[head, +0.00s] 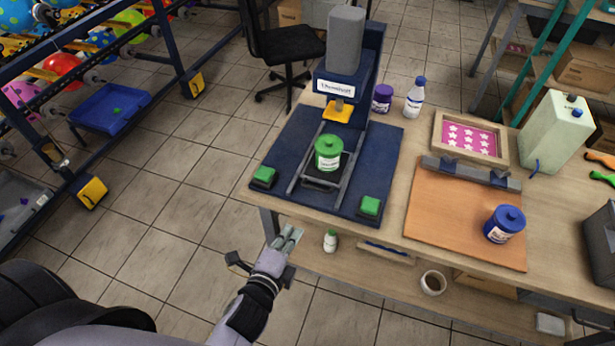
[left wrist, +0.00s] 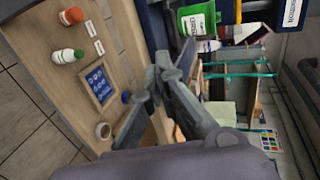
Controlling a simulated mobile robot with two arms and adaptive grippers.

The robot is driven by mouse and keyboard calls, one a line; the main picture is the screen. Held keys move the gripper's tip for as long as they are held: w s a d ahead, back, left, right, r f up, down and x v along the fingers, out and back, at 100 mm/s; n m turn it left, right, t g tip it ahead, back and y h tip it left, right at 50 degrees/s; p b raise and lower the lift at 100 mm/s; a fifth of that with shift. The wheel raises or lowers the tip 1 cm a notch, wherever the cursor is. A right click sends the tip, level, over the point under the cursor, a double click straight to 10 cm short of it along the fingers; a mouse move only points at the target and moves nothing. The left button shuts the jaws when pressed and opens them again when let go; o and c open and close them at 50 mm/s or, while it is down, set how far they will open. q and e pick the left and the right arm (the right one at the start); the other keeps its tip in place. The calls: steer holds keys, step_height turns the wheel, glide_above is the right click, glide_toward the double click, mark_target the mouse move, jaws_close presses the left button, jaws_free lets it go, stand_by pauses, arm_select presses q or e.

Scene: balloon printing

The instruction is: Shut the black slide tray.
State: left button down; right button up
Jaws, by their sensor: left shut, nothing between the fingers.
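The black slide tray (head: 319,184) lies between two grey rails on the blue base of the printing press (head: 346,80). It sits out in front of the press head, towards me. A green jar (head: 329,153) with a white label stands upright on the tray; a green labelled container, likely this jar, shows in the left wrist view (left wrist: 197,22). My left gripper (head: 290,237) is shut and empty, in front of the table edge, below and left of the tray and apart from it. Its fingers also show in the left wrist view (left wrist: 168,65). My right gripper is not in view.
Green buttons (head: 264,176) (head: 370,206) flank the rails at the front. A purple jar (head: 382,98), a bottle (head: 414,97) and a pink star plate (head: 468,136) stand to the right. A blue jar (head: 504,224) stands on an orange board (head: 455,220). A lower shelf holds a white bottle (head: 330,241) and a cup (head: 433,283).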

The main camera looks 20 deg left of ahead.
arm_select(q)
steer(key=shift+g, duration=0.4)
steer(key=p+x, duration=0.1)
steer(key=x, duration=0.2)
steer(key=p+x, duration=0.1)
steer(key=x, duration=0.2)
steer(key=p+x, duration=0.1)
steer(key=x, duration=0.2)
steer(key=shift+w+a+r, duration=0.2)
steer(key=shift+a+r, duration=0.05)
steer(key=shift+r, duration=0.05)
steer(key=shift+w+r+p, duration=0.25)
steer(key=shift+w+p, duration=0.35)
steer(key=shift+w, duration=1.35)
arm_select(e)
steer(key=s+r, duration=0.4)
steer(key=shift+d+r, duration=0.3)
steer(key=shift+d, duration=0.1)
